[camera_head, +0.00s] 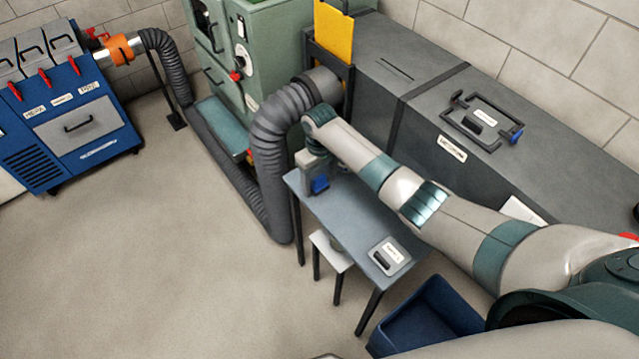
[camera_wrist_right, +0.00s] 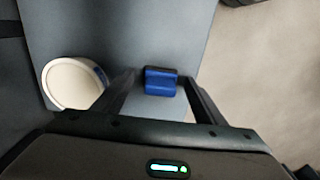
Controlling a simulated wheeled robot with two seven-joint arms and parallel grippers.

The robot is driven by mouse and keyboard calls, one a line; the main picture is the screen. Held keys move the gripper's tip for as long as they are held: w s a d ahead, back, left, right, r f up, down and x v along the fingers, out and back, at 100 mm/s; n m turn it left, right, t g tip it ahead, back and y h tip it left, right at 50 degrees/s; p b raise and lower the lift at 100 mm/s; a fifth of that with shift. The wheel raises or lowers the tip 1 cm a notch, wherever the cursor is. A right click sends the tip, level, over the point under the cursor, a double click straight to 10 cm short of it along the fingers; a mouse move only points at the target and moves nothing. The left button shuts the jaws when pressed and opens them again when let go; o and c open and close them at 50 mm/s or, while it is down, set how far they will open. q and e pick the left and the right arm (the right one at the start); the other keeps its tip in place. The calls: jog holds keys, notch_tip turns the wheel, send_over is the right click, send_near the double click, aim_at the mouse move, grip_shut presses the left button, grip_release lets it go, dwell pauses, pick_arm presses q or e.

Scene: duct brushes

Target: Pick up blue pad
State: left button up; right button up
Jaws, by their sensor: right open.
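The blue pad (camera_wrist_right: 161,82) is a small dark-topped blue block in the right wrist view. It shows between the tips of my right gripper's fingers (camera_wrist_right: 158,78), with a gap visible on each side. My right gripper (camera_head: 316,180) is open and points down over the far end of the grey-blue table (camera_head: 345,220) in the head view. A blue patch shows at that gripper in the head view, but I cannot tell whether it is the pad. Whether the fingers touch the pad is unclear. My left gripper is not in view.
A round white item (camera_wrist_right: 73,83) lies just left of the fingers in the wrist view. A labelled item (camera_head: 387,256) lies at the table's near end. A blue bin (camera_head: 425,315) stands below. A thick grey hose (camera_head: 270,150) runs close beside the table's left.

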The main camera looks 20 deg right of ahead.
aim_at(320, 177)
jog(key=c, duration=1.1)
jog(key=shift+c, duration=0.2)
jog(key=shift+r, duration=0.2)
jog(key=shift+r+b, duration=0.3)
jog(key=shift+r, duration=0.35)
notch_tip(320, 177, up, 2)
jog(key=shift+r+b, duration=0.25)
jog(key=shift+b, duration=0.1)
jog(key=s+d+r, duration=0.2)
jog(key=s+r, duration=0.5)
jog(key=s, duration=0.4)
jog(key=shift+s+d, duration=0.15)
jog(key=shift+d, duration=0.25)
